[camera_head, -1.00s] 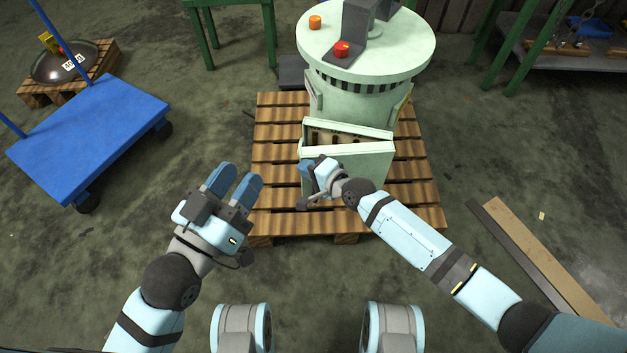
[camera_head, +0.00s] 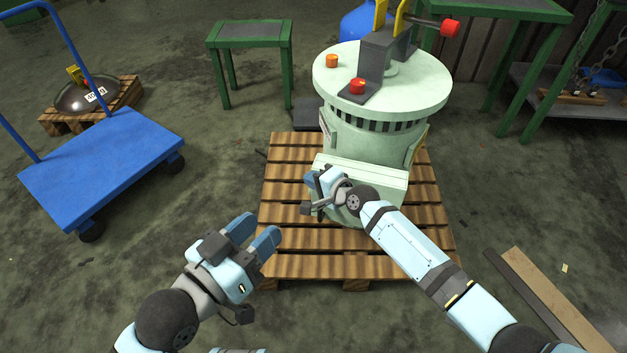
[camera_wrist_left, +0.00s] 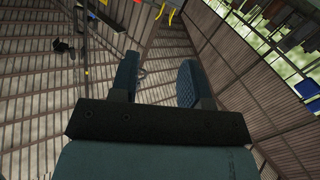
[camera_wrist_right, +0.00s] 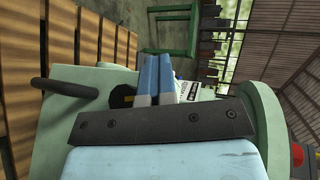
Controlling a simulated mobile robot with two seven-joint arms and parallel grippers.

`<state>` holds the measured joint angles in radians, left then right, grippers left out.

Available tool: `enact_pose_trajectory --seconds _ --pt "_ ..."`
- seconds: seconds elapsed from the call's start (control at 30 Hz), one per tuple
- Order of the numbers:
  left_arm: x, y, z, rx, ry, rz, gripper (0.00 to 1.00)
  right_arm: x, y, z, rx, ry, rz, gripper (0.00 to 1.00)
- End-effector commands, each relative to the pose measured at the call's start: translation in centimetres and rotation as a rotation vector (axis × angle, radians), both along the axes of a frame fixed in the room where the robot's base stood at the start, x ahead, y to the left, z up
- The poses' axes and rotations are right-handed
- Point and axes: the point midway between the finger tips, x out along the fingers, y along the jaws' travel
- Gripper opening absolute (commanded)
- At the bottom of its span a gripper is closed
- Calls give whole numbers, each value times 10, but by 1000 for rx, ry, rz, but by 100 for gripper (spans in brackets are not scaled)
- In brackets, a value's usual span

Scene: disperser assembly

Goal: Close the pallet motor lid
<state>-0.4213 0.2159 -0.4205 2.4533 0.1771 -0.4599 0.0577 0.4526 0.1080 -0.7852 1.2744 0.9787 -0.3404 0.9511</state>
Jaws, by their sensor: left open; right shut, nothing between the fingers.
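The pale green motor (camera_head: 378,140) stands upright on a wooden pallet. The lid of its front box (camera_head: 362,174) now shows as a flat pale panel, and the inside of the box is hidden. I cannot tell whether the lid sits fully flush. My right gripper (camera_head: 309,180) is shut and empty at the left edge of the box; whether it touches is unclear. In the right wrist view its shut blue fingers (camera_wrist_right: 156,78) lie over pale green surfaces near a dark handle (camera_wrist_right: 65,87). My left gripper (camera_head: 259,232) is open and empty, left of the pallet's front edge.
The pallet (camera_head: 290,225) surrounds the motor's base. A blue cart (camera_head: 105,165) stands at the left, with a domed part (camera_head: 88,97) on a small pallet behind it. Green tables (camera_head: 250,38) stand at the back. Planks (camera_head: 550,290) lie at the right. The floor in between is clear.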

Motion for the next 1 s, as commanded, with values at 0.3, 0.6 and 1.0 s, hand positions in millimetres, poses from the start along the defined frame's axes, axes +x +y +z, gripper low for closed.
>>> enact_pose_trajectory --seconds 0.3,0.6,1.0 --pt "0 0 3 -1 -4 1 43 8 -8 9 5 -18 -17 0" --pt "-1 3 39 -53 -94 35 43 -28 -47 26 -1 -12 -12 0" --pt "-3 6 72 -106 -201 67 43 -79 -98 43 -1 -6 -4 0"
